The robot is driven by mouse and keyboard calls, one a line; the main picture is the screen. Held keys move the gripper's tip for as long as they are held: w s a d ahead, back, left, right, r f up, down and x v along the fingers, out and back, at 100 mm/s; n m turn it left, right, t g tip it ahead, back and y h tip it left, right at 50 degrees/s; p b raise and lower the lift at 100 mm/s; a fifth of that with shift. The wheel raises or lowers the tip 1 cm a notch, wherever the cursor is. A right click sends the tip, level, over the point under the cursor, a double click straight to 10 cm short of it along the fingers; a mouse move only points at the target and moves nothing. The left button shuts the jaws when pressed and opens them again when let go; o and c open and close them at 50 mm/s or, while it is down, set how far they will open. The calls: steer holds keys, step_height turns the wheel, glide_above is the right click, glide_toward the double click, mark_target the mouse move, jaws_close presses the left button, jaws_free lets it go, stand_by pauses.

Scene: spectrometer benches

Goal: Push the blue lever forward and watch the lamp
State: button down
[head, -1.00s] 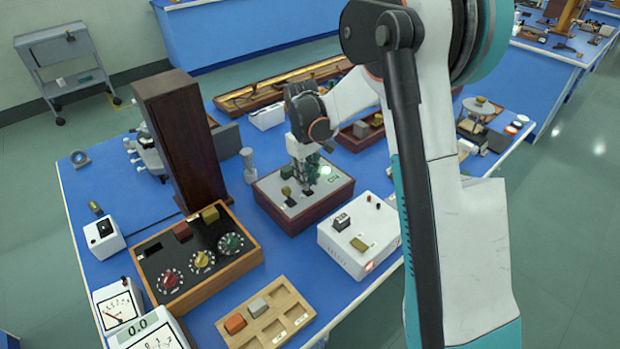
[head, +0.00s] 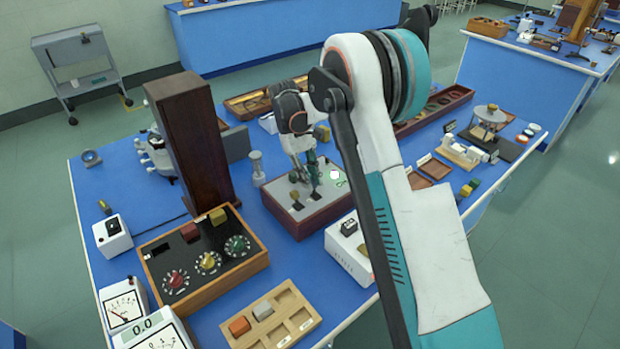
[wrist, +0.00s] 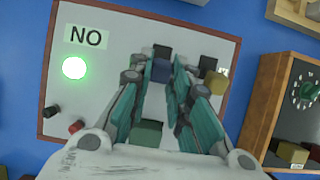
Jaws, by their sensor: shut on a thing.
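The lever box (head: 306,226) is a dark-red wooden case with a grey top, on the blue bench. In the wrist view its top (wrist: 75,108) carries a round lamp (wrist: 74,68) lit bright green, beside a label that reads NO from this side. The lamp also looks lit in the head view (head: 334,174). My gripper (wrist: 160,76) is over the panel, its fingers shut on the blue lever (wrist: 161,70). A yellow-topped lever (wrist: 214,84) stands just beside the fingers. In the head view my gripper (head: 309,184) hides the blue lever.
A wooden box with three dials (head: 200,262) stands at front left, a tall dark cabinet (head: 187,140) behind it. A white box (head: 343,262) sits close to the lever box at right, partly behind my arm. A compartment tray (head: 268,322) lies in front.

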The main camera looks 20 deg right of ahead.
steer(key=c, duration=1.5)
jaws_free()
steer(key=v, duration=1.2)
steer(key=shift+w, duration=0.1)
